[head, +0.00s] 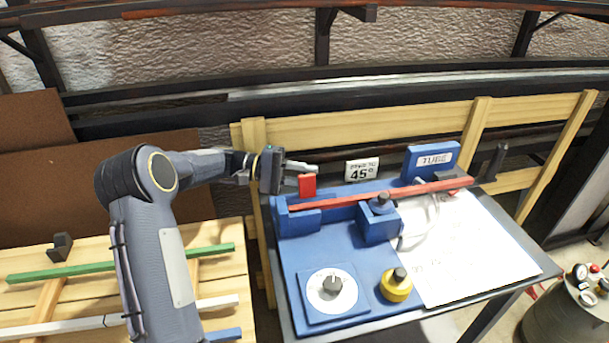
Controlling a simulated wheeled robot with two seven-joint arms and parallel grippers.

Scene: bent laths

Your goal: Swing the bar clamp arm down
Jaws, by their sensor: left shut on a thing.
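The blue bending jig (300,255) stands on the table at right. A red lath (360,197) lies across its back, from the blue block at left to the dark end at right. A short red upright piece (307,187), which looks like the bar clamp arm, stands at the jig's back left corner, above the lath's left end. My left gripper (302,168) is at its top, with its fingers pointing right and shut on it. The fingers partly hide the top of the piece. My right gripper is not in view.
The jig carries a dial (332,290), a yellow button (395,287) and a blue TUBE box (432,160). A 45° sign (361,170) stands behind. A white paper sheet (470,250) covers the table's right. Several laths, one green (100,268), lie on the wooden rack at left.

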